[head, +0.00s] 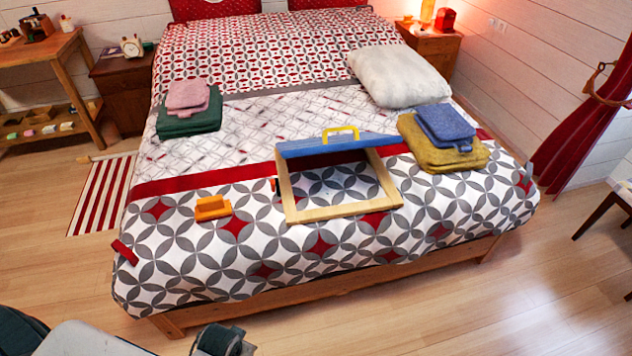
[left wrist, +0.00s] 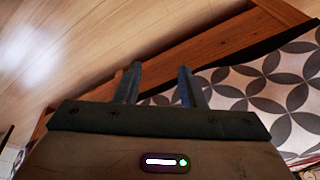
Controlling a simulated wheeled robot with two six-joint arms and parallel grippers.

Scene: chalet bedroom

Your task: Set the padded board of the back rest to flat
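The back rest lies on the bed, a pale wooden frame (head: 345,212) with a blue padded board (head: 340,146) at its far side. The board is tilted up off the frame, and the patterned cover shows through the frame's opening. A yellow handle (head: 341,131) stands at the board's upper edge. A small orange part shows at the frame's left side. My left gripper (head: 222,341) is low in the head view, off the bed's near side and well short of the back rest. In the left wrist view its fingers (left wrist: 160,85) are apart with nothing between them. My right gripper is not in view.
An orange block (head: 213,208) lies on the bed left of the frame. Yellow and blue folded cloths (head: 445,140) lie close to its right. Pink and green cloths (head: 188,110) and a white pillow (head: 398,76) lie farther back. The bed's wooden rail (head: 335,285) edges the near side.

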